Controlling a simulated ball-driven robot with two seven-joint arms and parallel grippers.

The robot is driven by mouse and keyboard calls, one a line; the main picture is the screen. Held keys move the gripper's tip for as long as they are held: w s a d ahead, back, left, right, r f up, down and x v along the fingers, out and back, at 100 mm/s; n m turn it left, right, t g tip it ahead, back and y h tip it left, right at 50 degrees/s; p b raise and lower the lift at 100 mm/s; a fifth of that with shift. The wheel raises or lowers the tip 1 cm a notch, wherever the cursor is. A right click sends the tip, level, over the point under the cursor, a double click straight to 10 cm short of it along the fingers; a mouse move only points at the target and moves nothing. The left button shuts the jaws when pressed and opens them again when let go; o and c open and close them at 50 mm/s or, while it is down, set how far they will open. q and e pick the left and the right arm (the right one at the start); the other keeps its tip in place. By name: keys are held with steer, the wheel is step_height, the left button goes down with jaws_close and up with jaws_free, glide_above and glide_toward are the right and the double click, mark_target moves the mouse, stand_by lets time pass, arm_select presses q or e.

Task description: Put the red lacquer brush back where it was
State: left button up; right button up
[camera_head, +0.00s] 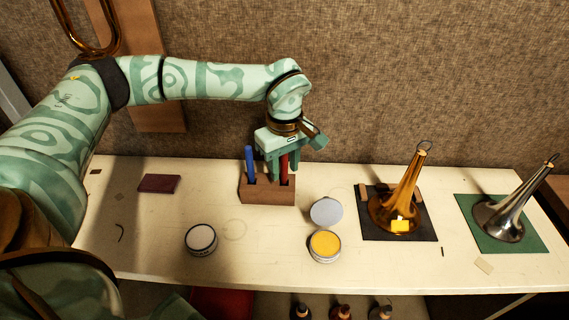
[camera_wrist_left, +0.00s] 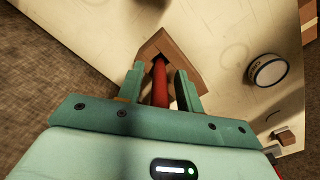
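The red lacquer brush (camera_head: 284,163) stands upright in the right part of the brown wooden block (camera_head: 266,197). In the left wrist view the brush (camera_wrist_left: 160,84) runs down to a dark hole in the block (camera_wrist_left: 185,50). My left gripper (camera_head: 281,173) is above the block, pointing down, with one finger on each side of the brush. In the wrist view the gripper (camera_wrist_left: 160,72) shows gaps between both fingers and the brush, so it is open. My right gripper is not in view.
A blue brush (camera_head: 249,163) stands in the block's left part, close to my left gripper. An open yellow tin (camera_head: 325,246), its grey lid (camera_head: 326,211) and a white-topped tin (camera_head: 201,240) are in front. A brass horn bell (camera_head: 402,203) and a silver one (camera_head: 508,214) stand right.

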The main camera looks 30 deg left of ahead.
arm_select(q)
step_height(320, 180, up, 11)
steer(key=p, duration=0.2)
steer(key=shift+p, duration=0.35)
steer(key=shift+r, duration=0.65)
stand_by(0.4)
